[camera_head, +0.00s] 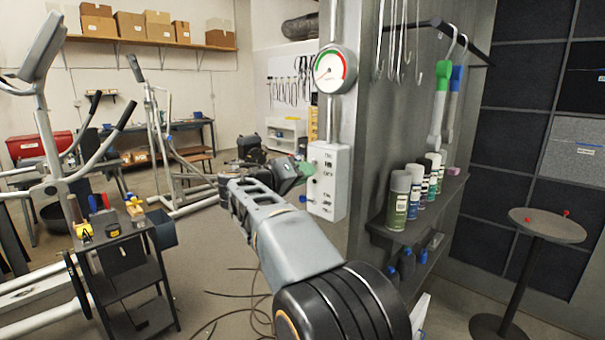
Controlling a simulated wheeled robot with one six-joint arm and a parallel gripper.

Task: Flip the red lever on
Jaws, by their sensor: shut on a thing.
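A pale grey switch box (328,180) with ON and OFF marks is fixed to the side of the grey cabinet, below a round gauge. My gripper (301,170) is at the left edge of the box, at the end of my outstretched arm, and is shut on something. A small green piece (307,168) shows at its fingertips, against the box. A small blue piece (302,198) shows lower on the box's left edge. No red lever shows clearly; my gripper covers part of that area, and whether the lever is up or down cannot be told.
The round gauge (335,70) is above the box. A shelf with spray cans (399,200) and hanging hooks are to the right. A small round table (547,226) with small red pieces stands further right. A tool cart (124,240) and exercise machines are on the left. Cables lie on the floor.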

